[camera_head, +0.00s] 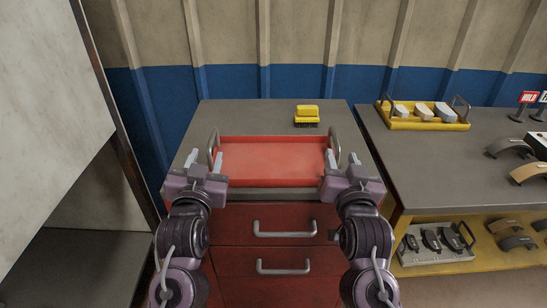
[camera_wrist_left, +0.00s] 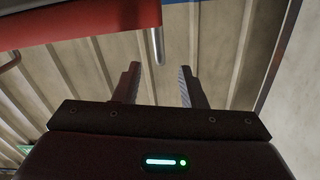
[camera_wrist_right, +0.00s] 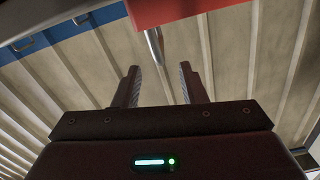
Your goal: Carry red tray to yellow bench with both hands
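The empty red tray (camera_head: 272,160) lies flat on the grey top of a red drawer cabinet. It has a grey loop handle on its left side (camera_head: 213,147) and one on its right side (camera_head: 334,148). My left gripper (camera_head: 206,159) is open near the left handle, and my right gripper (camera_head: 342,161) is open near the right handle. In the left wrist view a handle end (camera_wrist_left: 158,47) shows beyond and between the open fingers (camera_wrist_left: 158,82). The right wrist view shows the same with a handle (camera_wrist_right: 154,46) and open fingers (camera_wrist_right: 159,82). The yellow bench (camera_head: 440,162) stands to the right with a grey top.
A pale panel (camera_head: 50,120) stands at left.

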